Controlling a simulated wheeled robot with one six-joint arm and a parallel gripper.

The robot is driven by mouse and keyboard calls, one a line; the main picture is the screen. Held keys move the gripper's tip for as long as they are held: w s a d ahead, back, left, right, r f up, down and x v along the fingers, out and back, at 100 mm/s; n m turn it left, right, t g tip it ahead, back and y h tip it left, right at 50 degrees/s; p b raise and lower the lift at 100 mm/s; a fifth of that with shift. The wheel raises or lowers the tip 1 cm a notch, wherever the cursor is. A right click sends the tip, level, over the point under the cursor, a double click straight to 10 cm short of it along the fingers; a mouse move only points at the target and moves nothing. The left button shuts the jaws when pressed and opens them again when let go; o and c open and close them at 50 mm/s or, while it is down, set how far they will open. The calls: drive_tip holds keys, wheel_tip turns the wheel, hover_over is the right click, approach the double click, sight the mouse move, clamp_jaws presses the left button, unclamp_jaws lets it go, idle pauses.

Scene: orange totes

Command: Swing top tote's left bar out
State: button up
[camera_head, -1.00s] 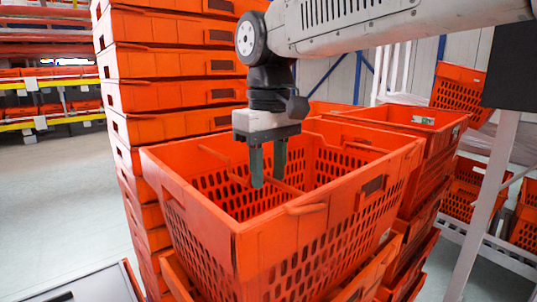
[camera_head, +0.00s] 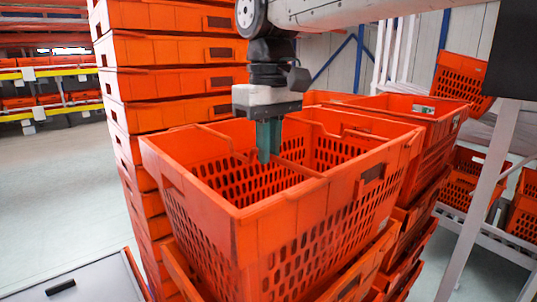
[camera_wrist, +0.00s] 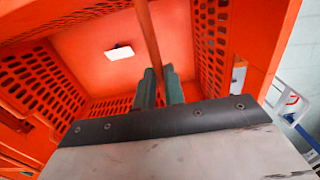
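The top tote (camera_head: 235,242) is an orange crate with perforated walls, open at the top. Its left bar (camera_head: 300,168) is a thin orange bar that runs across the opening, inward of the left wall. My gripper (camera_head: 268,158) points down into the opening, its green fingers close together at the bar's middle. In the wrist view the bar (camera_wrist: 148,32) runs down between the two fingertips (camera_wrist: 160,75). The fingers hide the part of the bar they hold. A second bar (camera_head: 365,136) lies near the tote's far right rim.
A tall stack of orange totes (camera_head: 165,80) stands close behind on the left. More totes (camera_head: 425,108) stand behind on the right. A pale post (camera_head: 475,200) rises at the right. Open floor (camera_head: 60,190) shows at the left.

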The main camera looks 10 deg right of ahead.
drive_tip(key=shift+r, duration=0.15)
drive_tip(key=shift+s+a+r, duration=0.1)
drive_tip(key=shift+a+r, duration=0.1)
drive_tip(key=shift+r, duration=0.4)
drive_tip(key=shift+s+a+r, duration=0.1)
drive_tip(key=shift+a+r, duration=0.05)
drive_tip(key=shift+r, duration=0.45)
drive_tip(key=shift+s+a+r, duration=0.25)
drive_tip(key=shift+a+r, duration=0.15)
drive_tip(key=shift+r, duration=0.15)
drive_tip(key=shift+s+a+r, duration=0.25)
drive_tip(key=shift+a+r, duration=0.1)
drive_tip(key=shift+r, duration=0.2)
drive_tip(key=shift+a, duration=0.1)
drive_tip(key=shift+s+a+r, duration=0.65)
drive_tip(key=shift+s+a, duration=0.05)
drive_tip(key=shift+a, duration=0.25)
